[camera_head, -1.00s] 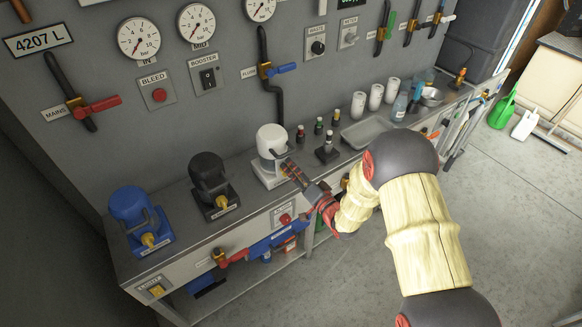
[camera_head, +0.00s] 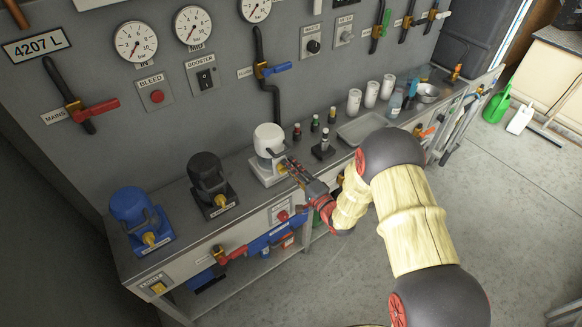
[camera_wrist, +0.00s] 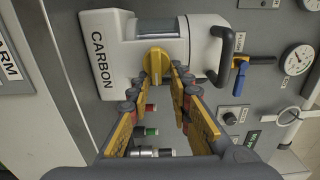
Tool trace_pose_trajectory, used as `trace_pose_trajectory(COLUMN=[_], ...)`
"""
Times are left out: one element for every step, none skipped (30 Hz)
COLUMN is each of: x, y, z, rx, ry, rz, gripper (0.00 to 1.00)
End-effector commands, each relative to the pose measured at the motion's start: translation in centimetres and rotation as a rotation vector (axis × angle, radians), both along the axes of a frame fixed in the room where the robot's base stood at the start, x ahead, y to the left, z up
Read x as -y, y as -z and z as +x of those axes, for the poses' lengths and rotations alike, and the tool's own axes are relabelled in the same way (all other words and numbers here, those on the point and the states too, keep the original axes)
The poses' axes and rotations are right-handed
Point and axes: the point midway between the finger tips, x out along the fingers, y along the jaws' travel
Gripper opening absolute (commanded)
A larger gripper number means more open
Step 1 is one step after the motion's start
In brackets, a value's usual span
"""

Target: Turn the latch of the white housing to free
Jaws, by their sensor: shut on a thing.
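The white housing (camera_head: 268,142) stands on the bench, third in a row after a blue and a black one. In the wrist view the white housing (camera_wrist: 120,55), labelled CARBON, fills the upper middle, with a clear window and a black handle. Its yellow latch (camera_wrist: 156,57) is a round knob with a raised bar, partly hidden by the fingers. My gripper (camera_wrist: 161,75) is shut on this latch, its yellow-and-black fingers to either side of the bar. In the head view my gripper (camera_head: 291,165) is at the housing's front; the latch is mostly hidden there.
The blue housing (camera_head: 138,216) and black housing (camera_head: 212,181) stand to the left. Gauges, switches and valve levers line the wall. The floor in front of the bench is open.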

Motion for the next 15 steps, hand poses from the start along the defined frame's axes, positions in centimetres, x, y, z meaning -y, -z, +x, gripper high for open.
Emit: trace_pose_trajectory(x=[-0.14, -0.15, -0.17, -0.18, -0.20, -0.21, -0.22, -0.23, -0.25, -0.26, -0.27, -0.29, -0.30, -0.30, -0.32], y=[1.22, 1.25, 1.28, 1.30, 1.33, 1.36, 1.37, 1.38, 1.40, 1.41, 1.42, 1.43, 1.44, 1.45, 1.45], z=[-0.67, -0.69, -0.72, -0.74, -0.75, -0.77, -0.79, -0.81, -0.82, -0.84, -0.84, -0.85, -0.87, -0.88, -0.89], rx=[-0.028, -0.029, -0.032, -0.032, -0.033, -0.034, -0.034, -0.034, -0.035, -0.035, -0.035, -0.035, -0.035, -0.035, -0.035], ry=[-0.005, -0.005, -0.005, -0.006, -0.006, -0.006, -0.007, -0.007, -0.008, -0.008, -0.008, -0.009, -0.009, -0.009, -0.009], rz=[-0.002, 0.001, 0.003, 0.004, 0.004, 0.005, 0.005, 0.005, 0.004, 0.004, 0.003, 0.003, 0.003, 0.003, 0.003], gripper=[0.00, 0.00, 0.00, 0.00, 0.00, 0.00, 0.00, 0.00, 0.00, 0.00, 0.00, 0.00, 0.00, 0.00, 0.21])
